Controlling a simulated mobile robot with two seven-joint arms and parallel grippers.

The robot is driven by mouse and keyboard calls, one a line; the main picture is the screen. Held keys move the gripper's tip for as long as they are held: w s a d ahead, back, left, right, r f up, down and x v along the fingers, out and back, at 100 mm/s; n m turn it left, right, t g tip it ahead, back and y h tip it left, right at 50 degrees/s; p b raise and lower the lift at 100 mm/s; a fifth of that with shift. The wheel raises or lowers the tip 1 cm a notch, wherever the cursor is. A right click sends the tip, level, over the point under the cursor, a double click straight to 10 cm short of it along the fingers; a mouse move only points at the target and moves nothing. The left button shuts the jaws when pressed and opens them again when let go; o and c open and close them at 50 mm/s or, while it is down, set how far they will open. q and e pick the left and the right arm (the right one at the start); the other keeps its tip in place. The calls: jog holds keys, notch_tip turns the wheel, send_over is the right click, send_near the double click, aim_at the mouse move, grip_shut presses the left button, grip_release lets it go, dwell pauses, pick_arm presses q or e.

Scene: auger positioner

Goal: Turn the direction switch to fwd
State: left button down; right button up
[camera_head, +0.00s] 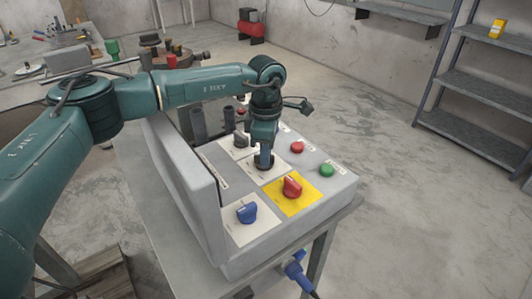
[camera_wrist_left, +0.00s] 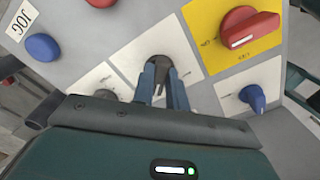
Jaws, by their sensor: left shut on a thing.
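A switch with a dark round base (camera_head: 262,168) sits on a white plate in the middle of the control box's sloped panel. My left gripper (camera_head: 265,155) reaches down onto it from above and is shut on its knob. In the left wrist view, the two blue-grey fingers (camera_wrist_left: 163,88) straddle the dark knob, with the dark base (camera_wrist_left: 166,46) showing just beyond them. The fingers hide most of the knob, so I cannot tell its pointing direction. The small plate labels are too small to read surely. My right gripper is not in view.
Close beside the held switch are a red knob (camera_head: 291,187) on a yellow plate, a blue knob (camera_head: 247,212) and a grey knob (camera_head: 240,140). Red (camera_head: 297,147) and green (camera_head: 327,170) buttons line the right side. A raised grey cover (camera_head: 190,185) stands along the left.

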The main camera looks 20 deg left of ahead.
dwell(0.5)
pick_arm(q)
jog(key=c, duration=1.4)
grip_release()
notch_tip(320, 180, up, 13)
jog(key=shift+b, duration=0.35)
jog(key=shift+r, duration=0.1)
